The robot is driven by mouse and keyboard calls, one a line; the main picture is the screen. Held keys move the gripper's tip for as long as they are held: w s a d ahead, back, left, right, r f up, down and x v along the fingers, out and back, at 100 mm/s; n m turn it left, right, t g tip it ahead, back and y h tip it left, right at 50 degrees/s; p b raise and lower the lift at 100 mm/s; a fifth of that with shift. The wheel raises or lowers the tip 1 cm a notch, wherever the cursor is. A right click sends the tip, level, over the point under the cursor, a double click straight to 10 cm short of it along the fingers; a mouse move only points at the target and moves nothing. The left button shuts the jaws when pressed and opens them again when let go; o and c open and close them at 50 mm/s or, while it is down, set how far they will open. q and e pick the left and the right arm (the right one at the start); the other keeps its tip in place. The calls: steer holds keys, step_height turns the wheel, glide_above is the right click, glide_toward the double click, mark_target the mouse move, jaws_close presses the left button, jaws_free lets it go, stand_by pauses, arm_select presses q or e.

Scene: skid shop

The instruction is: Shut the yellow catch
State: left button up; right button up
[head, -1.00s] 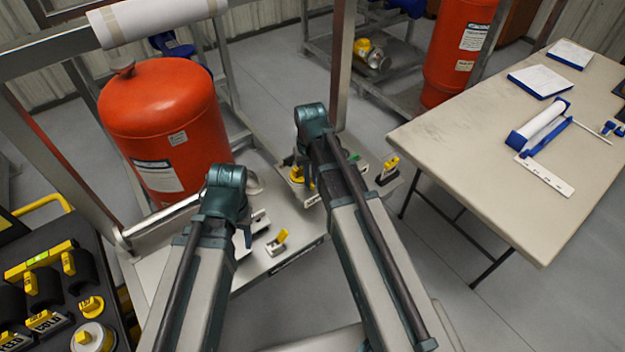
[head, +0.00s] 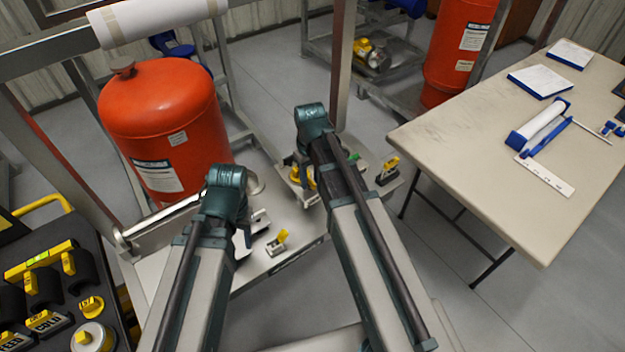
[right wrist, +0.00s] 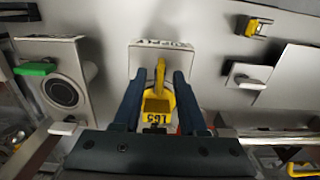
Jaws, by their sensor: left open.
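A small catch with a raised yellow lever (head: 278,241) sits on a pale base near the front edge of the skid deck (head: 222,276). The yellow catch also shows in the right wrist view (right wrist: 252,27), at the upper right and apart from the fingers. My left gripper (head: 243,238) is open beside a pale fitting, left of the catch; my arm partly hides its fingers.
A green lever (right wrist: 35,68) is beside a round port. Another yellow-topped fitting (head: 387,168) stands at the deck's right corner. A red tank (head: 160,120) stands behind. A table (head: 460,150) is at right, a dark tray with yellow parts (head: 60,262) at left.

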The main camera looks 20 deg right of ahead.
step_height(320, 180, up, 7)
steer(key=p, duration=0.7)
steer(key=shift+r, duration=0.1)
stand_by(0.4)
steer(key=m, duration=0.4)
steer(key=shift+r+m+p, duration=0.25)
steer(key=shift+m+p, duration=0.05)
steer(key=shift+m, duration=1.2)
steer(key=shift+r, duration=0.1)
